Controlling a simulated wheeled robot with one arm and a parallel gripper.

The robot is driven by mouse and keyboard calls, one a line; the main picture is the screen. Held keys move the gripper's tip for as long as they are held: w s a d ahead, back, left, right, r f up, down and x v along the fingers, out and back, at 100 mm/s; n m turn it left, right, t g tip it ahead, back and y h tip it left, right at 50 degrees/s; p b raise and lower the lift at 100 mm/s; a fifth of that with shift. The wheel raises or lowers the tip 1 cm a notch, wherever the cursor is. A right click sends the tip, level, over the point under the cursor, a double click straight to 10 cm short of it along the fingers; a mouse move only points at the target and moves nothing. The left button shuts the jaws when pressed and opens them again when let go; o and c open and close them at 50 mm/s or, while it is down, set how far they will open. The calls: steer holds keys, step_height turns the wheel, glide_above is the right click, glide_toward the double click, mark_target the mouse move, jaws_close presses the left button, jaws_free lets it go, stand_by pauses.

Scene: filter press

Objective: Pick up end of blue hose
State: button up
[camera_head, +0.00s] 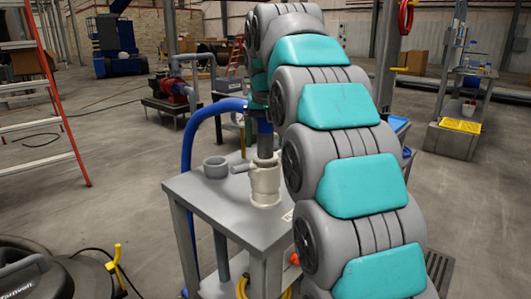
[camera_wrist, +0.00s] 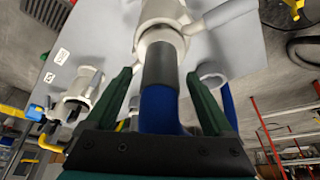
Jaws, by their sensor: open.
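The blue hose (camera_head: 190,140) rises beside the left of the grey table and arches right towards my gripper. Its end has a dark grey cuff (camera_head: 265,143), which points down into an upright cream fitting (camera_head: 265,182) on the table. In the wrist view, the blue hose (camera_wrist: 158,108), the cuff (camera_wrist: 160,68) and the cream fitting (camera_wrist: 163,38) are in line. My gripper (camera_wrist: 158,76) is open, with one dark green finger on each side of the hose and cuff. Gaps show between fingers and hose. My arm hides the table's right side in the head view.
The grey table (camera_head: 215,207) also bears a short grey ring-shaped socket (camera_head: 216,168) left of the fitting. Another cream fitting (camera_wrist: 78,95) shows at the left of the wrist view. An orange ladder (camera_head: 50,95) stands at far left. Open floor lies between ladder and table.

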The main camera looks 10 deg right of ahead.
jaws_close()
stand_by(0.6)
